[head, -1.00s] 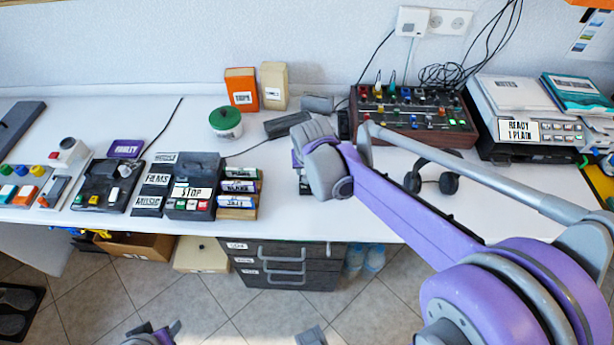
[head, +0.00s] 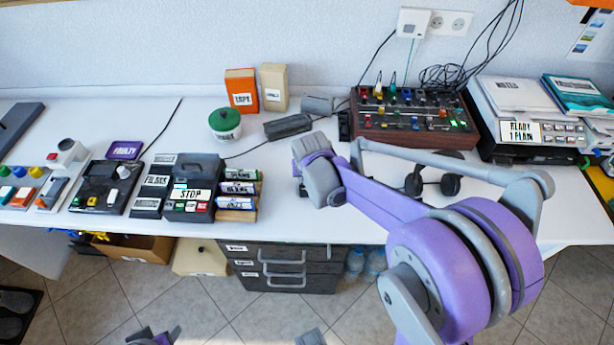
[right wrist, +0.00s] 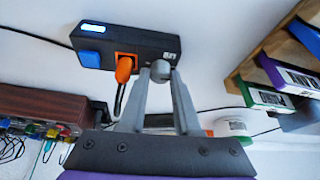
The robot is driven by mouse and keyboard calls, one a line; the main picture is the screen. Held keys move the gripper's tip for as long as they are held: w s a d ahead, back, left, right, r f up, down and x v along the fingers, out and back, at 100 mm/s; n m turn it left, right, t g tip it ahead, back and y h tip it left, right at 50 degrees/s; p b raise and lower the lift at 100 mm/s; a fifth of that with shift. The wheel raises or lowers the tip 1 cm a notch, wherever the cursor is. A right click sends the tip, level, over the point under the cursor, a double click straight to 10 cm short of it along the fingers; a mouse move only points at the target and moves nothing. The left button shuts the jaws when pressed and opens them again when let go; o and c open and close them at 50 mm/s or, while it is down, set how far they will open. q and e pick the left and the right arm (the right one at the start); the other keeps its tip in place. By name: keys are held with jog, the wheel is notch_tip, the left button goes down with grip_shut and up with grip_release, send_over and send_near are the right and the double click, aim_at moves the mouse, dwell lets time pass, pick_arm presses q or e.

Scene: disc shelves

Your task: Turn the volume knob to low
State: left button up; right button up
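In the right wrist view, a black box (right wrist: 112,44) carries a blue button (right wrist: 90,60), an orange switch (right wrist: 124,68) and a small grey round knob (right wrist: 161,71). My right gripper (right wrist: 160,78) has one finger on each side of the grey knob, with the fingers apart; whether they touch it is not clear. In the head view my right wrist (head: 318,172) hangs over the front of the table and hides the knob and most of the box. A purple and grey part of mine at the bottom edge may be my left gripper (head: 153,336); its fingers are unclear.
Labelled cassettes (head: 238,188) and a STOP device (head: 190,195) stand left of my right wrist. A mixer (head: 415,120) is behind it to the right, with headphones (head: 450,184) in front. A green-lidded jar (head: 226,127) stands behind. White table (head: 360,222) shows bare near the front.

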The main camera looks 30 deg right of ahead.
grip_shut()
jog(key=shift+n, duration=0.5)
jog(key=o, duration=0.7)
grip_release()
jog(key=shift+r, duration=0.1)
jog(key=p+v, duration=0.1)
jog(key=v, duration=0.9)
jog(key=shift+s+d+r+p, duration=0.1)
jog(key=shift+s+r+p, duration=0.2)
